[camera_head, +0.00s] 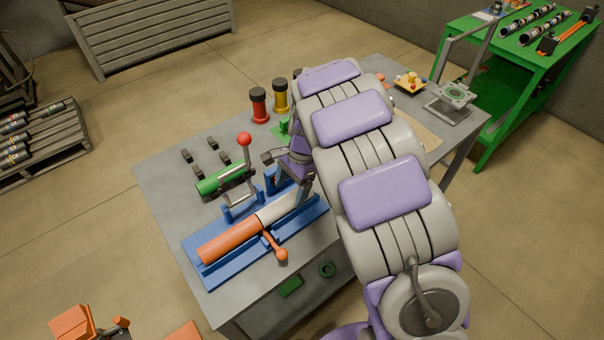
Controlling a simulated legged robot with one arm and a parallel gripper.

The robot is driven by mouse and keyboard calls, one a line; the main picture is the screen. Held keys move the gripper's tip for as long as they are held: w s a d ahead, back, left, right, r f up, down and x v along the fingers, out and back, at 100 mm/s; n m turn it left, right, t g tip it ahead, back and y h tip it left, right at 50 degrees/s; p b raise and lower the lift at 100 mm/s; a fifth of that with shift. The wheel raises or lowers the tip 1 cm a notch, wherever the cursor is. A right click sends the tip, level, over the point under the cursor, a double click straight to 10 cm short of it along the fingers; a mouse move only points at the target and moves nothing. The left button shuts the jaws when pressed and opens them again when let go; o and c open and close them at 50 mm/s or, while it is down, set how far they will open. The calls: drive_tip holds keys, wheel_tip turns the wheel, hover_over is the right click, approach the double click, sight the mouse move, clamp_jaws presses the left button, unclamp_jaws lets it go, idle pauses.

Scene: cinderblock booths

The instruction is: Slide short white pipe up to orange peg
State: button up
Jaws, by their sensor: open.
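The short white pipe (274,211) lies in a long blue cradle (211,274) on the grey table, in line with an orange cylinder (229,242). Its left end is at or very close to the orange cylinder's right end; I cannot tell whether they touch. An orange peg with a ball end (275,246) sticks out toward the front near that junction. My gripper (304,190) is open, pointing down at the white pipe's right end. My arm and gripper hide part of that end, and I cannot tell whether the fingers touch it.
Small dark blocks, a red post (259,105) and a yellow post (281,96) stand farther back. My arm covers much of the right side.

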sight(288, 197)
drive_tip(key=a+f, duration=0.3)
drive_tip(key=shift+s+a+f, duration=0.1)
drive_tip(key=shift+s+f, duration=0.2)
drive_tip(key=shift+d+f+b, duration=0.2)
drive_tip(key=shift+d+b, duration=0.1)
drive_tip(key=shift+s+d, duration=0.1)
drive_tip(key=shift+d, duration=1.25)
drive_tip(key=a, duration=0.2)
drive_tip(key=shift+a+f, duration=0.1)
drive_tip(key=shift+a, duration=0.2)
drive_tip(key=c, duration=0.4)
drive_tip(key=shift+a, duration=0.1)
drive_tip(key=shift+c, duration=0.6)
drive_tip(key=shift+d, duration=0.6)
drive_tip(key=c, duration=0.5)
drive_tip(key=shift+a, duration=0.1)
drive_tip(key=shift+c, duration=1.2)
drive_tip(key=o, duration=1)
drive_tip(key=shift+c, duration=0.2)
drive_tip(key=o, duration=0.3)
drive_tip(key=shift+w+d, duration=0.2)
drive_tip(key=shift+d, duration=0.05)
drive_tip(key=shift+s+d, duration=0.1)
